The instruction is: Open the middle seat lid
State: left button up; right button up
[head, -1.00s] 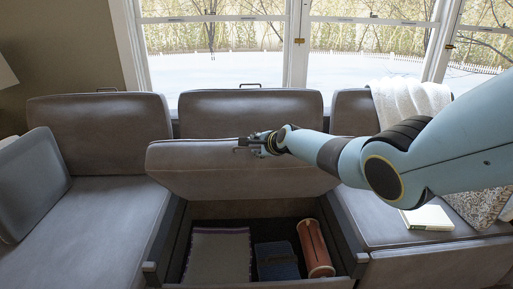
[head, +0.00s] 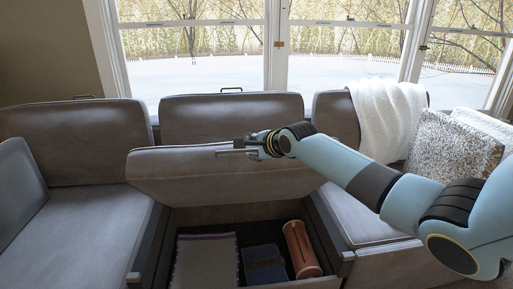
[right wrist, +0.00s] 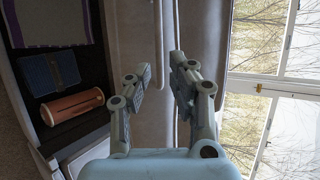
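The middle seat lid (head: 190,178) is a grey-brown padded panel, raised and tilted up over its storage box (head: 255,212). The lid's edge also shows in the right wrist view (right wrist: 130,35). My right gripper (head: 236,147) is at the lid's upper edge, near its middle. In the right wrist view its two fingers (right wrist: 162,66) stand apart, with a gap between them. Contact with the lid cannot be made out clearly. My left gripper is not in view.
The box holds a folded cloth (head: 205,262), a blue item (head: 264,264) and an orange-brown cylinder (head: 301,250). Seats flank it left (head: 70,225) and right (head: 355,215). The middle backrest (head: 230,118) stands behind the lid, below the window.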

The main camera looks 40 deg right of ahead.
jog(key=shift+v, duration=1.4)
jog(key=s+a+f+n+g+b, duration=0.1)
jog(key=s+a+f+n+g, duration=0.15)
jog(key=s+f, duration=1.25)
jog(key=s+a+f+n+g+b, duration=0.1)
jog(key=s+a+f+g+b, duration=0.2)
jog(key=s+f, duration=1.2)
jog(key=s+a+f+n+g, duration=0.3)
jog(key=s+f+n, duration=0.6)
jog(key=s, duration=0.4)
jog(key=s+a+f+n+g, duration=0.3)
jog(key=s+f+n, duration=0.6)
jog(key=s, duration=0.5)
jog(key=shift+s+a+n, duration=0.2)
jog(key=shift+s+n, duration=0.15)
